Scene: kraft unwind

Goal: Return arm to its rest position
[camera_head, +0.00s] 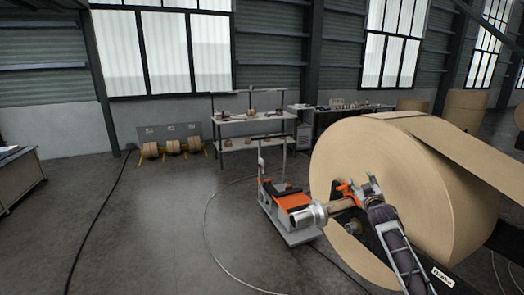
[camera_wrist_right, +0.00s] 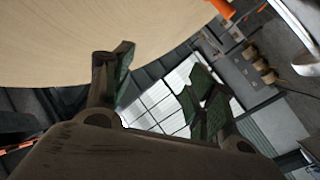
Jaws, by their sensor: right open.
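My right arm (camera_head: 394,238) reaches up from the lower right in the head view. Its gripper (camera_head: 366,185) is in front of the flat end face of the big kraft paper roll (camera_head: 390,150), near the shaft (camera_head: 341,204). In the right wrist view the two fingers of this gripper (camera_wrist_right: 158,78) stand apart with nothing between them. The roll (camera_wrist_right: 90,35) fills the upper left there. An orange part (camera_head: 344,188) shows close to the gripper in the head view; whether they touch, I cannot tell. My left gripper is not in view.
An orange and grey cart (camera_head: 291,200) stands left of the roll. A shelf (camera_head: 250,143) and a rack with several small rolls (camera_head: 172,147) stand at the back. Cables (camera_head: 207,225) lie on the floor. The floor at left centre is clear.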

